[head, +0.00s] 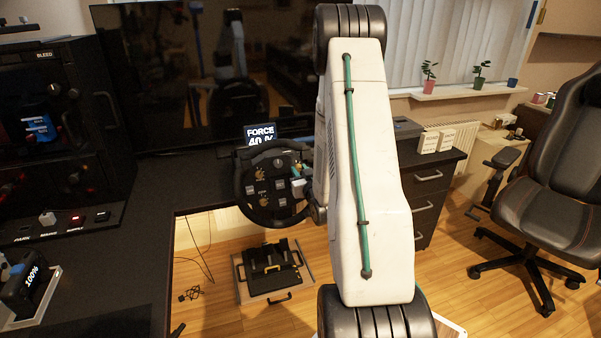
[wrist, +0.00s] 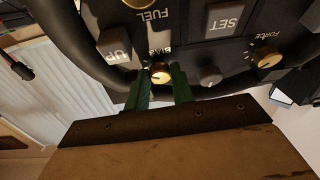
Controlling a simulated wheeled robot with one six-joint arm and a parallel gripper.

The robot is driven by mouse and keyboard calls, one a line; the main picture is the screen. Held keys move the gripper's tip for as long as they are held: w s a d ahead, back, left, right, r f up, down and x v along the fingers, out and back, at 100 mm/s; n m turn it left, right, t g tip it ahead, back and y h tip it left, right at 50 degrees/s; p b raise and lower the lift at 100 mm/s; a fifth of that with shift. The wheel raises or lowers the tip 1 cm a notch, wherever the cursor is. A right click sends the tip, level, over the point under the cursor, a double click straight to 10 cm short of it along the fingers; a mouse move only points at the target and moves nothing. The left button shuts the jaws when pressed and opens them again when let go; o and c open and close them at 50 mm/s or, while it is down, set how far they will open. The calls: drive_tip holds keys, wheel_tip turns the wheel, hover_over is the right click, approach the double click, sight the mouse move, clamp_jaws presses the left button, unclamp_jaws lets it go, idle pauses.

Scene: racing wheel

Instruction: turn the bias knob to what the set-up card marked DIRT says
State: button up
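The wrist view shows the bias knob (wrist: 160,73), a small gold-topped knob below an upside-down label that reads BIAS, on the dark face of the steering wheel (wrist: 190,52). My gripper (wrist: 160,81) has two green fingers, one on each side of the knob, with gaps showing between them and it. I cannot tell how far the tips reach along it, and its pointer setting is unclear. In the head view the wheel (head: 247,198) is partly behind my arm. Two white cards (head: 429,143) stand on the drawer cabinet; their print is too small to read.
Close to the knob are the UP button (wrist: 114,45), the SET button (wrist: 226,18), a grey stick (wrist: 210,76) and another gold knob (wrist: 266,57). A display (head: 260,136) above the wheel reads FORCE 40. A chair (head: 545,180) stands at the right.

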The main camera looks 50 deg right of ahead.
drive_tip(key=shift+n, duration=0.5)
drive_tip(key=n+y, duration=0.2)
drive_tip(key=n, duration=0.1)
drive_tip(key=shift+s+d+n+t, duration=0.1)
drive_tip(key=shift+d+n+t, duration=0.1)
drive_tip(key=shift+n+t, duration=0.15)
drive_tip(key=shift+d+r+n+y, duration=0.1)
drive_tip(key=shift+n+y, duration=0.4)
drive_tip(key=shift+n, duration=0.8)
drive_tip(key=shift+n+y, duration=0.5)
drive_tip(key=shift+n, duration=0.75)
drive_tip(key=o, duration=0.7)
drive_tip(key=v, duration=0.7)
drive_tip(key=shift+s, duration=0.4)
